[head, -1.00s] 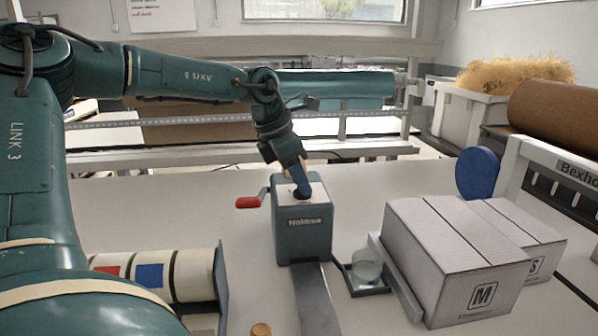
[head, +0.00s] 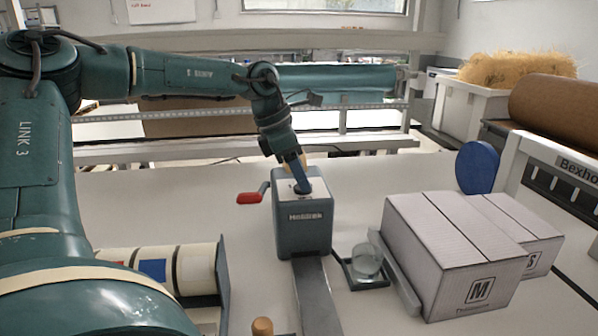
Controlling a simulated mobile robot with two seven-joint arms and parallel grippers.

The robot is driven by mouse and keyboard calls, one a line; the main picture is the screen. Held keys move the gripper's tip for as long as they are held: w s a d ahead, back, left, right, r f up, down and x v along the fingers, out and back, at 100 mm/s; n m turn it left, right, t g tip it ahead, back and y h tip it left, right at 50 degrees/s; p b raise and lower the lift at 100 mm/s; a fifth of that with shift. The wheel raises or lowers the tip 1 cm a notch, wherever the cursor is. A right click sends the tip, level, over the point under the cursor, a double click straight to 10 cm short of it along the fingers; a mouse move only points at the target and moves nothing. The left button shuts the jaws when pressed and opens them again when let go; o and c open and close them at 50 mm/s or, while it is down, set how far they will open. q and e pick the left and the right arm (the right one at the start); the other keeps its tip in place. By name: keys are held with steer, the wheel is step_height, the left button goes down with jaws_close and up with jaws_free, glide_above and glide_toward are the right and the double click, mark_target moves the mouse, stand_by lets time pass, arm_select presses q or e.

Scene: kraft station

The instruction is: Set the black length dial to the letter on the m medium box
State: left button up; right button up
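The black length dial (head: 302,190) is a small dark knob on the white top plate of the grey-green dispenser (head: 304,238). My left gripper (head: 302,187) points down at the dial from above, with its tip at or just over it. The fingers cover much of the dial, so its letter and whether the fingers grip it cannot be made out. The medium box (head: 440,250) is white and stands at the right with a framed letter M on its front. My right gripper is not in view.
A red crank handle (head: 251,197) sticks out left of the dispenser. A glass jar (head: 367,260) stands in a dark tray to its right. A second box (head: 535,240) marked S sits behind the medium box. Tape rolls (head: 195,270) lie at the lower left.

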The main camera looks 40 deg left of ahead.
arm_select(q)
steer(key=shift+o, duration=1.4)
steer(key=v, duration=1.3)
